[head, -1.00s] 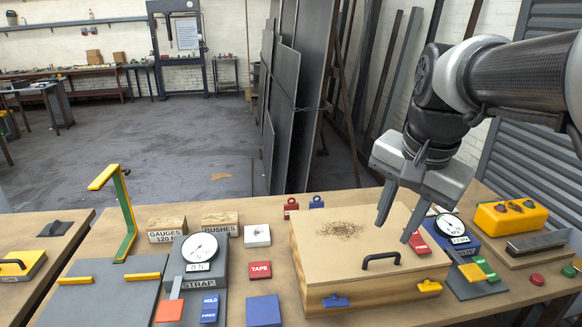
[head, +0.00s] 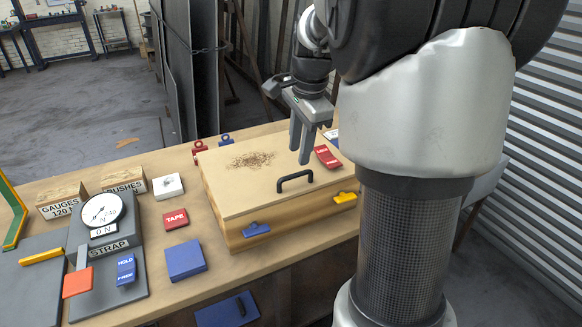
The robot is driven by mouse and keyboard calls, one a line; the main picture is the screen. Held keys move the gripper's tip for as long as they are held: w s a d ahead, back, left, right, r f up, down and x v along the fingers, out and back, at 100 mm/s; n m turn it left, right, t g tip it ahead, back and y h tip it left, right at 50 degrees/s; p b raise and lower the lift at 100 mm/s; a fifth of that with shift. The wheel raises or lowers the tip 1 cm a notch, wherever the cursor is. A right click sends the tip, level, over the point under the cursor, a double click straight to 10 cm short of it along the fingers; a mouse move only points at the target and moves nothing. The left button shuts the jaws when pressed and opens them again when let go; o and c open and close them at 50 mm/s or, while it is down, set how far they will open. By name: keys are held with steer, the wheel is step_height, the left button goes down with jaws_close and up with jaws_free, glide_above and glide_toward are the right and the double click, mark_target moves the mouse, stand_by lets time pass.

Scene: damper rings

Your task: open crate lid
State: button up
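The wooden crate (head: 225,215) stands on the workbench with its flat lid (head: 231,190) down. A dark handle (head: 295,180) is fixed near the lid's front edge, and a patch of brown shavings or scratches (head: 250,160) marks its top. A blue latch (head: 256,230) and a yellow latch (head: 345,198) are on the crate's front face. My gripper (head: 300,153) points down above the right part of the lid, behind the handle. Its fingers look apart and nothing shows between them. It does not appear to touch the handle.
A red block (head: 327,157) lies at the lid's right side. Left of the crate are a gauge on a strap stand (head: 102,215), a red tape block (head: 175,218), a white block (head: 168,186) and a blue block (head: 185,260). My arm hides the bench's right end.

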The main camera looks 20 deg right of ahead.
mark_target(296, 174)
steer(key=f, duration=0.3)
steer(key=w+f+b, duration=0.1)
steer(key=f, duration=0.3)
steer(key=shift+w, duration=0.2)
steer(key=shift+r, duration=0.1)
jaws_close()
